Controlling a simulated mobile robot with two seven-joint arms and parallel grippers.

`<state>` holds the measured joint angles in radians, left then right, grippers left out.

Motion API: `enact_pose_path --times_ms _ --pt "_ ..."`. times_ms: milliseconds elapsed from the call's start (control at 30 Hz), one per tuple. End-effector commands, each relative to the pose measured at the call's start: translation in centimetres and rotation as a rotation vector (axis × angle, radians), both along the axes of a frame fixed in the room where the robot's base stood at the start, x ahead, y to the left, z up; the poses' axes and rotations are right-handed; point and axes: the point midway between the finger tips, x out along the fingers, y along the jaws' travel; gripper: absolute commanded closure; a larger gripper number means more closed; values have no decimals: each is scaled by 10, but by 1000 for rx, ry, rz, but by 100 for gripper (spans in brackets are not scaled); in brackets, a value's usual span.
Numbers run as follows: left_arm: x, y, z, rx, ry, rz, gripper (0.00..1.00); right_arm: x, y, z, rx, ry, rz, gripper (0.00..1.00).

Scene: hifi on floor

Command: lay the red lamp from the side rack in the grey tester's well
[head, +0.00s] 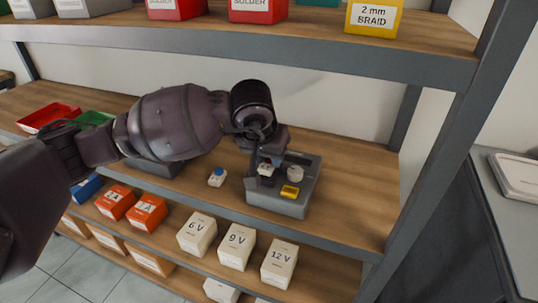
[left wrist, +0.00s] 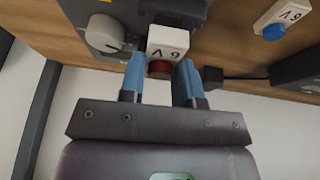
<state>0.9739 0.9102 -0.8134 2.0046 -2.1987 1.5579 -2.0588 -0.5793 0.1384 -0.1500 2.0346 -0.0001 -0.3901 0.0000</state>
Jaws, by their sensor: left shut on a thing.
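The grey tester (head: 272,205) stands on the middle shelf, with a yellow panel (head: 290,191) and a pale round knob (head: 295,173) on top. My left gripper (head: 266,163) is over the tester's top, pointing down. In the left wrist view its blue fingers (left wrist: 160,80) are shut on the red lamp, a white block (left wrist: 168,40) marked 6 V with a red cap. The tester (left wrist: 100,12) and its knob (left wrist: 104,33) show beside it. The lamp's far end and the well are hidden; I cannot tell whether they touch. My right gripper is not in view.
A blue-capped lamp (head: 217,177) lies on the shelf left of the tester. White boxes (head: 236,247) marked by voltage and orange boxes (head: 147,213) stand lower down. The upper shelf (head: 300,50) is above my arm; a grey post (head: 440,150) stands at the right.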

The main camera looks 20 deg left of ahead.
Motion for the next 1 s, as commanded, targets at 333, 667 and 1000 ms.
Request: enact_pose_path --times_ms 333,667,1000 --pt "0 0 0 -1 0 0 92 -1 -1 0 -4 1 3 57" --pt "0 -1 -1 -1 1 -1 92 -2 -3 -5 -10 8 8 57" --pt "0 -1 0 -1 0 0 92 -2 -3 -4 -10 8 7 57"
